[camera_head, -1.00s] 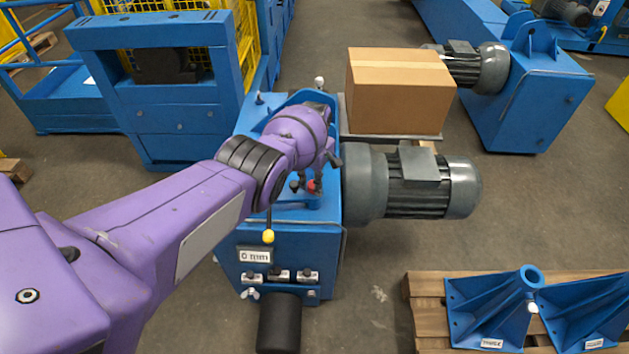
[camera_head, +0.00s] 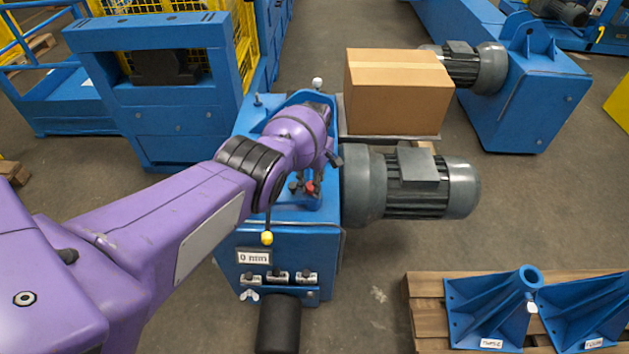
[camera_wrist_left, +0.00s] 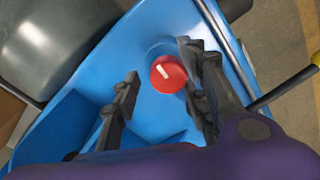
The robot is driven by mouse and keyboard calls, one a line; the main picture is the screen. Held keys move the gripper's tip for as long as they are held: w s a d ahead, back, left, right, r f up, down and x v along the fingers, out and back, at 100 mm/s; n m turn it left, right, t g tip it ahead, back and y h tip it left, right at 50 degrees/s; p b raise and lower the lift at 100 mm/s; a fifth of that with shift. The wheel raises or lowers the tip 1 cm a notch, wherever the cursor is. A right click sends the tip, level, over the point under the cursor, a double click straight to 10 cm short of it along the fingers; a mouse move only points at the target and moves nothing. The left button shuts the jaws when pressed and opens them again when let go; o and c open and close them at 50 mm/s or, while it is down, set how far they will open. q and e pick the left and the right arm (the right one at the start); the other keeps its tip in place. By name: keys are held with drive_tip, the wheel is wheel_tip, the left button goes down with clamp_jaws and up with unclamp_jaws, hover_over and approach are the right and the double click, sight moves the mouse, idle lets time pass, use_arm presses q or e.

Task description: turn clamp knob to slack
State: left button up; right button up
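The clamp knob is a red round knob (camera_wrist_left: 168,74) with a white pointer mark, on top of the blue machine housing (camera_wrist_left: 100,75) in the left wrist view. In the head view a small part of the red knob (camera_head: 313,188) shows beneath my left gripper (camera_head: 306,184). In the left wrist view my left gripper (camera_wrist_left: 158,66) is open, with its dark fingers on either side of the knob. The knob lies nearer the right-hand finger; whether they touch I cannot tell. My right gripper is not in view.
A grey motor (camera_head: 415,182) sticks out right of the housing, with a cardboard box (camera_head: 395,95) behind it. A yellow-tipped lever (camera_head: 267,238) and a "0 mm" plate (camera_head: 254,256) are on the front. A pallet (camera_head: 427,320) with blue brackets stands front right.

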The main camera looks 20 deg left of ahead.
use_arm(q)
drive_tip(key=shift+r, duration=0.1)
drive_tip(key=shift+r, duration=3.9)
